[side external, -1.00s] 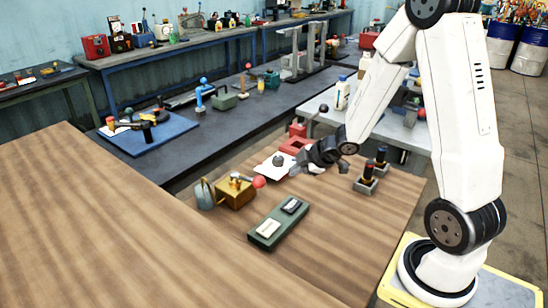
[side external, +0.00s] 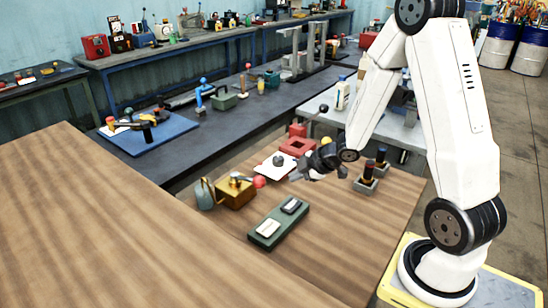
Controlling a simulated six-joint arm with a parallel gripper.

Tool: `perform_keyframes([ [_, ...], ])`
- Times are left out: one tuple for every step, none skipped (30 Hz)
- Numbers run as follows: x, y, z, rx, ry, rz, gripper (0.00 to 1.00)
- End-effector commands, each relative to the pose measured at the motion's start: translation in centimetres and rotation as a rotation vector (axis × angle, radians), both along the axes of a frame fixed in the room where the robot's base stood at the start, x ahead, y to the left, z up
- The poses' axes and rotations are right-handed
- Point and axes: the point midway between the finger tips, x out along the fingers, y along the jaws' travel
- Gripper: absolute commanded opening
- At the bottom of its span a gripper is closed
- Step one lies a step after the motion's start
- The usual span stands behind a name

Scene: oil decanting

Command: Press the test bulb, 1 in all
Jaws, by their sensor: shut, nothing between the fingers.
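A dark rounded bulb (side external: 278,160) sits on a white plate (side external: 264,166) on the wooden table; it looks like the test bulb. My gripper (side external: 298,176) is shut and empty. In the picture it is just right of and a little below the bulb, and it appears apart from it. Its height above the table is hard to judge. The bulb's top is in clear view.
A brass box with a red-balled lever (side external: 237,192) is to the left. A green block with two rocker switches (side external: 278,222) is in front. Two grey stands with dark handles (side external: 366,186) are right of the gripper. A red open box (side external: 297,146) is behind.

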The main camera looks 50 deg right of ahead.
Motion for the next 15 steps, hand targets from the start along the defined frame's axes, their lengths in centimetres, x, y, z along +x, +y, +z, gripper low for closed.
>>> perform_keyframes([
  [0.0, 0.0, -0.5, 0.001, 0.002, 0.000, 0.00],
  [0.0, 0.0, -0.8, 0.002, 0.002, 0.000, 0.00],
  [-0.1, 0.0, -1.2, 0.001, 0.002, -0.001, 0.00],
  [-0.1, 0.0, -1.6, 0.000, 0.003, -0.001, 0.00],
  [-0.1, 0.0, -1.9, 0.001, 0.003, -0.001, 0.00],
  [-0.1, 0.0, -2.3, 0.002, 0.003, 0.000, 0.00],
  [-0.1, 0.0, -2.6, 0.002, 0.003, 0.001, 0.00],
  [0.0, 0.0, -2.9, 0.002, 0.002, 0.000, 0.00],
  [0.0, 0.0, -3.3, 0.001, 0.002, 0.000, 0.00],
  [-0.1, 0.0, -3.6, 0.001, 0.003, 0.000, 0.00],
  [0.0, 0.0, -3.9, 0.001, 0.002, -0.001, 0.00],
  [-0.1, 0.0, -4.3, 0.000, 0.003, -0.001, 0.00],
  [0.0, 0.0, -4.5, 0.000, 0.002, -0.001, 0.00],
  [0.0, 0.0, -4.8, 0.000, 0.002, -0.001, 0.00],
  [0.0, 0.0, -5.2, 0.000, 0.002, -0.001, 0.00],
])
